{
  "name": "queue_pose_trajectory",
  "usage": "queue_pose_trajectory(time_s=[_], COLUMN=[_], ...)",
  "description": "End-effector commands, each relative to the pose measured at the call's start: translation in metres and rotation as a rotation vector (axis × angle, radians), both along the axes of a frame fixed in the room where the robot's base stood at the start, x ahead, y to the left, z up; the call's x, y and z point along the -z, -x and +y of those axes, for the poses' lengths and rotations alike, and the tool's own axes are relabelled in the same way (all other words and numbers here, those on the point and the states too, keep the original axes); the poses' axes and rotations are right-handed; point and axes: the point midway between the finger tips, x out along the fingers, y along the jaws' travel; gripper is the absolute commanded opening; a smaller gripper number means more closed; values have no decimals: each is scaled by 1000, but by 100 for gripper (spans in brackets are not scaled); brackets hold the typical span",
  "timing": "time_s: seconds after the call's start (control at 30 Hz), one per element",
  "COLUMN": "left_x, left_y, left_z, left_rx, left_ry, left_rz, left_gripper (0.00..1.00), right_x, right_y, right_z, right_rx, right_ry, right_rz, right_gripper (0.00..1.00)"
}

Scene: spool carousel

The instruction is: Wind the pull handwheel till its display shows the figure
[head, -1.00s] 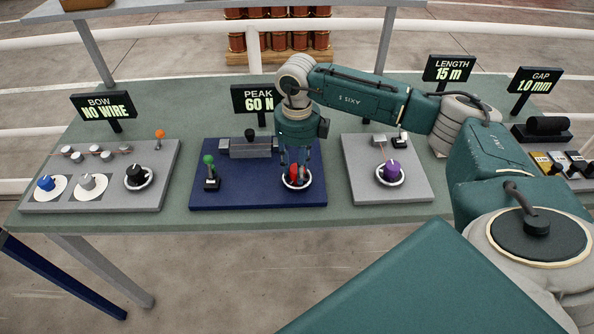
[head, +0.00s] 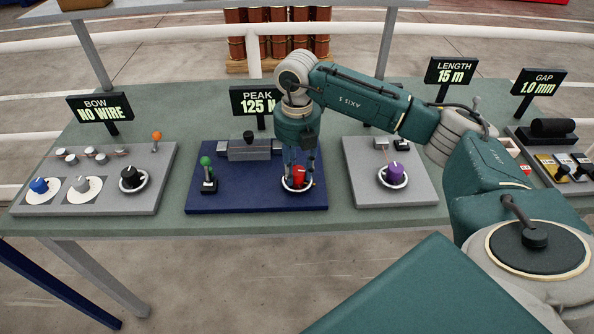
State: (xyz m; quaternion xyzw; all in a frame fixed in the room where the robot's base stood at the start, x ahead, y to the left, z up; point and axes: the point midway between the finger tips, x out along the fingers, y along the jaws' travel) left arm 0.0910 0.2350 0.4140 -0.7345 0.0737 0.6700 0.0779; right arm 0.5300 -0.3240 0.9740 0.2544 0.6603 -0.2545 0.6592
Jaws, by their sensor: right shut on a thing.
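The red handwheel (head: 299,174) sits in a white ring at the front right of the blue panel (head: 236,200). My right gripper (head: 299,174) points down from above and is shut on the red handwheel, with its fingers at the wheel's sides. The display (head: 259,101) behind the blue panel is headed PEAK and reads 125 N; the edge of its last letter is covered by my arm. My left gripper is not in view.
A green-topped lever (head: 207,172) stands on the same panel. A grey panel with a purple knob (head: 396,173) lies right, another with a black knob (head: 132,178) left. Displays for BOW (head: 100,108), LENGTH (head: 451,71) and GAP (head: 538,82) stand behind. The bench front (head: 240,224) is clear.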

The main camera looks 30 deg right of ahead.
Motion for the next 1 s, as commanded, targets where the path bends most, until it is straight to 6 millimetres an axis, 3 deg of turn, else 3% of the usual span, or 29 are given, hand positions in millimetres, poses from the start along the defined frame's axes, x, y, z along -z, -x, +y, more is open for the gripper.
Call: queue_pose_trajectory(time_s=[0.43,1.0], left_x=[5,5], left_y=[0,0], left_z=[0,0], left_rx=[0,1], left_ry=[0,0], left_rz=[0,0], left_gripper=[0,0], right_x=[-2,-3], right_y=[-2,-2], right_z=[-1,-1], right_rx=[278,341], right_ry=[1,1], right_rz=[-7,-8], right_gripper=[6,6])
